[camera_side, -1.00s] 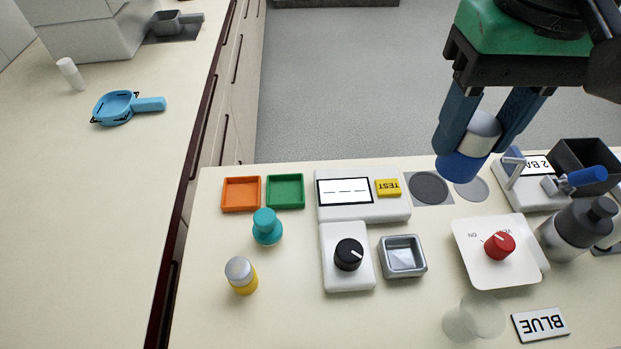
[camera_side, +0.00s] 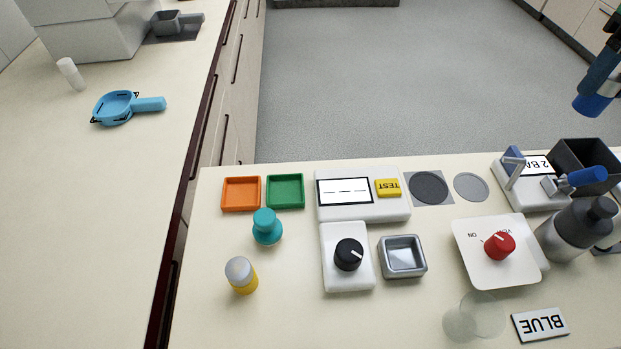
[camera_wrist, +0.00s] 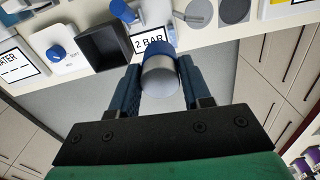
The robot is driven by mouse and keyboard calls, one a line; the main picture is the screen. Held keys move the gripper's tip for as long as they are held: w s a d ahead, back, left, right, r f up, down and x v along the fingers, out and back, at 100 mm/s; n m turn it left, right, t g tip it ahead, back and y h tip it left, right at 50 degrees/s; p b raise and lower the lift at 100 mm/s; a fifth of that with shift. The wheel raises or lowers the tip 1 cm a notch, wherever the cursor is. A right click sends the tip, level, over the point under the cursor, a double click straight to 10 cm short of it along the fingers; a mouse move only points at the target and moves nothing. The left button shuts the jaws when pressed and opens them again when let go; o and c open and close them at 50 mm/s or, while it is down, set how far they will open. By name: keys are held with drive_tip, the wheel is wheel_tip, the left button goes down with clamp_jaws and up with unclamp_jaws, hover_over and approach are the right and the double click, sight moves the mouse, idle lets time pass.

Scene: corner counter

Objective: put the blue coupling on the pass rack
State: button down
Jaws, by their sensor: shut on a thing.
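The blue coupling (camera_wrist: 160,78), a short cylinder with a blue end and a pale grey body, is between the two blue fingers of my gripper (camera_wrist: 158,85) in the wrist view. My gripper is shut on it. In the side view, my gripper (camera_side: 603,80) is partly cut off at the upper right edge, and the coupling's blue end (camera_side: 592,105) points down, well above the black bin's level. A green tray (camera_side: 286,191) and an orange tray (camera_side: 241,194) sit empty at the counter's back left; no label marks either as the pass rack.
A tester (camera_side: 362,195), a dark round pad (camera_side: 430,187), a 2 BAR station (camera_side: 535,180) and a black bin (camera_side: 585,165) line the back edge. A teal piece (camera_side: 267,227), a yellow piece (camera_side: 241,275) and a grey bottle (camera_side: 578,230) stand in front.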

drive_tip(key=s+d+r+m, duration=0.2)
drive_tip(key=s+d+m, duration=0.25)
drive_tip(key=s, duration=0.45)
drive_tip(key=s+d+r+m, duration=0.1)
drive_tip(key=s+d+m, duration=0.4)
drive_tip(key=s, duration=0.5)
drive_tip(key=shift+n, duration=0.65)
drive_tip(key=f, duration=1.9)
drive_tip(key=shift+d+f, duration=0.25)
drive_tip(key=shift+d, duration=0.15)
drive_tip(key=shift+w+f, duration=0.1)
drive_tip(key=shift+f, duration=0.05)
drive_tip(key=shift+c, duration=2)
unclamp_jaws()
